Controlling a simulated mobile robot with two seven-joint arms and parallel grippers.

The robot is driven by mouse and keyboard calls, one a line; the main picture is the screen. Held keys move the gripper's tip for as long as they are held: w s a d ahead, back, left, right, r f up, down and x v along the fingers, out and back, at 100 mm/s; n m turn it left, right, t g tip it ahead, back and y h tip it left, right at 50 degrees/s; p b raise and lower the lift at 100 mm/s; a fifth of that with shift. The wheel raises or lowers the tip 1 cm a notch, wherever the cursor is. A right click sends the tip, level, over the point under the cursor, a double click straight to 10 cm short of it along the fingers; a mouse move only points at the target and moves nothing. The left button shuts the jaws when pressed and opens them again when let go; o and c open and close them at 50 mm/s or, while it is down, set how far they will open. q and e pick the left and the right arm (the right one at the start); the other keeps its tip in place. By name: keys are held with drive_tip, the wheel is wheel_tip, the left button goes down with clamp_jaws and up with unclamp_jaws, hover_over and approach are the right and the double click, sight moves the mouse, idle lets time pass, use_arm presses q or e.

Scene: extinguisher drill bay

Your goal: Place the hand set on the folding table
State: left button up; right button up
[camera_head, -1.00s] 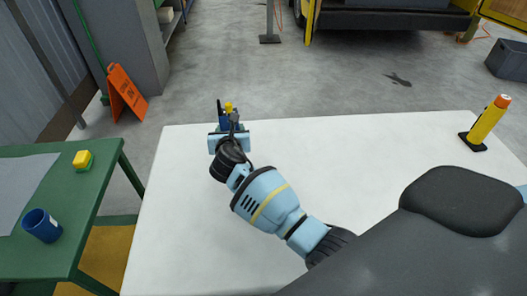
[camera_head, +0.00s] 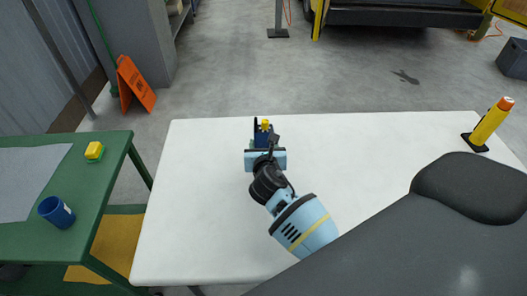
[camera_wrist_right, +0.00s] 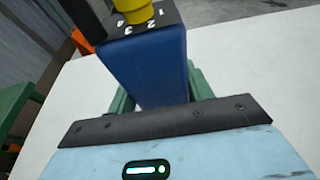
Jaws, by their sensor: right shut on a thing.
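The hand set (camera_head: 256,132) is a blue block with a yellow knob and a dark stub on top. My right gripper (camera_head: 264,143) is shut on it and holds it upright over the far left part of the white folding table (camera_head: 390,150). In the right wrist view the hand set (camera_wrist_right: 150,70) shows a black top with white numbers around the yellow knob. Green finger parts of my right gripper (camera_wrist_right: 155,95) sit on both sides of it. Its lower end is hidden, so I cannot tell whether it touches the table. My left gripper is out of view.
A yellow cylinder with an orange top (camera_head: 490,123) stands tilted on a black base at the table's right edge. A green table (camera_head: 95,215) at left bears a yellow-green block (camera_head: 94,152) and a blue cup (camera_head: 56,212). The white top is otherwise clear.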

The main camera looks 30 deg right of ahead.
wheel_tip(320, 180, down, 3)
drive_tip(key=shift+r+b, duration=0.1)
drive_tip(key=shift+b, duration=0.25)
drive_tip(key=o, duration=1.3)
